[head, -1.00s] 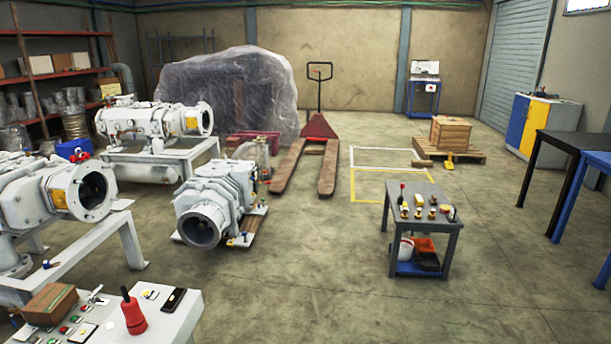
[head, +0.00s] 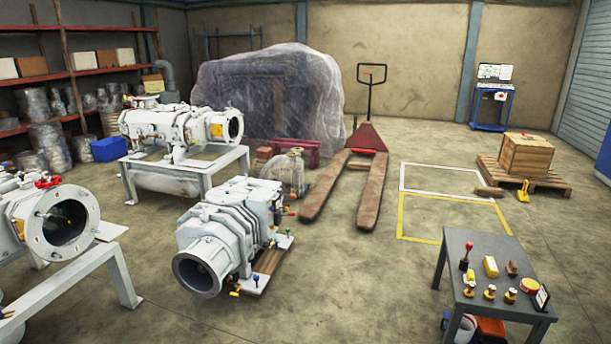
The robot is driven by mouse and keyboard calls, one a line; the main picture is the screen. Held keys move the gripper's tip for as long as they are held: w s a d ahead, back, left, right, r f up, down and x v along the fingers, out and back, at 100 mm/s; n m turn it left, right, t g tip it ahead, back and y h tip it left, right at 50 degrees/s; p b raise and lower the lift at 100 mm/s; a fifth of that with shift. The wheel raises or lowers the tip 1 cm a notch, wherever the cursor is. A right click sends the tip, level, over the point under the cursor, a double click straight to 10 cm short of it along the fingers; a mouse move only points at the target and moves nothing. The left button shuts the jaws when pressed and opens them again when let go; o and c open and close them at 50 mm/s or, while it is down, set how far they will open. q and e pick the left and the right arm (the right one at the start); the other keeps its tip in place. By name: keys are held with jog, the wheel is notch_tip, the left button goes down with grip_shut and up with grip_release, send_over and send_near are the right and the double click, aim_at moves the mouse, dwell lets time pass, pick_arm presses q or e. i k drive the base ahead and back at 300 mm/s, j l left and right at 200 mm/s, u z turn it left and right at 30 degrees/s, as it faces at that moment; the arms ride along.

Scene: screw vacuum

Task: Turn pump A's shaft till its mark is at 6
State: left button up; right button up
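Several white pumps show in the head view; I cannot tell which one is pump A. One pump (head: 225,240) sits low on a wooden pallet in the middle, its round open port facing me. A second pump (head: 175,127) stands on a white frame behind it. A third pump (head: 45,222) is at the left edge on another white frame, its round flange open toward the right. No shaft mark or number can be made out on any of them. Neither of my grippers is in view.
A grey table (head: 480,262) with small tools and fittings stands at the lower right. A red pallet jack (head: 368,138), a wrapped machine (head: 265,95) and a pallet with a crate (head: 525,153) stand farther back. The floor between the middle pump and table is clear.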

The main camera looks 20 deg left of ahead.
aim_at(55, 219)
jog(key=i+u, duration=0.6)
jog(key=u, duration=0.25)
jog(key=i+l+u, duration=0.15)
jog(key=i+u, duration=0.25)
jog(key=i+l+u, duration=0.15)
jog(key=u, duration=0.3)
jog(key=i+l+u, duration=0.25)
jog(key=u, duration=0.2)
jog(key=i+l+u, duration=0.25)
jog(key=u, duration=0.15)
jog(key=i+l+u, duration=0.15)
jog(key=u, duration=0.2)
jog(key=i+l+u, duration=0.1)
jog(key=u, duration=0.25)
jog(key=i+l+u, duration=0.1)
jog(key=l+u, duration=0.3)
jog(key=i+l+u, duration=0.1)
jog(key=l, duration=0.3)
jog(key=i+l, duration=0.15)
jog(key=l, duration=0.25)
jog(key=i+l+u, duration=0.15)
jog(key=l, duration=0.3)
jog(key=i+l, duration=0.1)
jog(key=l, duration=0.3)
jog(key=u, duration=0.05)
